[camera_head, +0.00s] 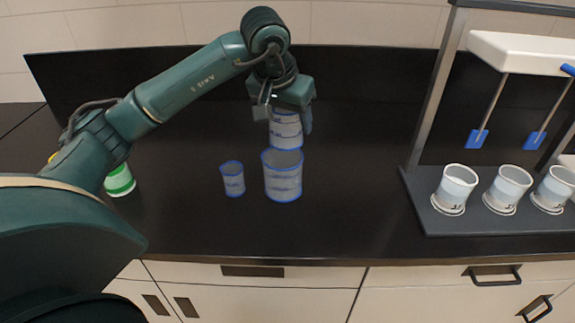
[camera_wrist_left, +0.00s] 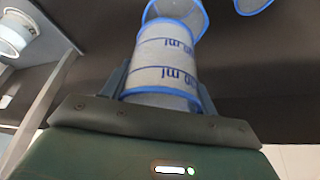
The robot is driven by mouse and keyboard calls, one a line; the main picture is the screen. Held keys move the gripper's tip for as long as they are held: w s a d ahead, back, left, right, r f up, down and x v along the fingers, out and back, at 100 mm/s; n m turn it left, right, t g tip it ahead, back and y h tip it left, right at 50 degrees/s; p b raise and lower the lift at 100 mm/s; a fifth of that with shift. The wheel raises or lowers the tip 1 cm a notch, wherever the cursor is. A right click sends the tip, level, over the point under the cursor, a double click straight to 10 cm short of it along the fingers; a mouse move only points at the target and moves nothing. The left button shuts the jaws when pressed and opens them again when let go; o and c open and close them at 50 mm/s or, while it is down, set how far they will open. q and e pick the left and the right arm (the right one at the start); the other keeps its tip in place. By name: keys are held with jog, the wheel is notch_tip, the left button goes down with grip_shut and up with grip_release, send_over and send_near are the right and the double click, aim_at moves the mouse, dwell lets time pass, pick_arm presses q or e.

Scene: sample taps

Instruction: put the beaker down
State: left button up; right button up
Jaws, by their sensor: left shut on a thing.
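My left gripper (camera_head: 286,117) is shut on a clear beaker (camera_head: 287,132) with a blue rim and dark markings, behind the other two beakers. In the left wrist view the held beaker (camera_wrist_left: 165,66) sits between the two fingers, its blue markings showing. My right gripper is not in view.
A large beaker (camera_head: 283,182) and a small beaker (camera_head: 233,181) stand upright on the black counter (camera_head: 350,200) in front. A green-and-white container (camera_head: 120,182) is at left. At right, a grey rack (camera_head: 440,219) holds white cups (camera_head: 508,188) under blue-handled taps (camera_head: 477,138). Counter between beakers and rack is clear.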

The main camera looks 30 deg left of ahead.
aim_at(277, 114)
pick_arm(q)
notch_tip(277, 114, down, 7)
jog(key=shift+s+r+p, duration=0.1)
jog(key=shift+p, duration=0.2)
jog(key=shift+c, duration=0.5)
jog(key=shift+s+f, duration=0.1)
jog(key=shift+f, duration=0.15)
jog(key=o, duration=0.8)
jog(key=shift+f, duration=0.1)
jog(key=shift+o, duration=1)
jog(key=shift+s, duration=0.1)
jog(key=shift+o, duration=0.2)
jog(key=shift+r, duration=0.35)
jog(key=v, duration=1.1)
jog(key=shift+r+b, duration=0.2)
jog(key=shift+b, duration=0.15)
jog(key=shift+r, duration=0.1)
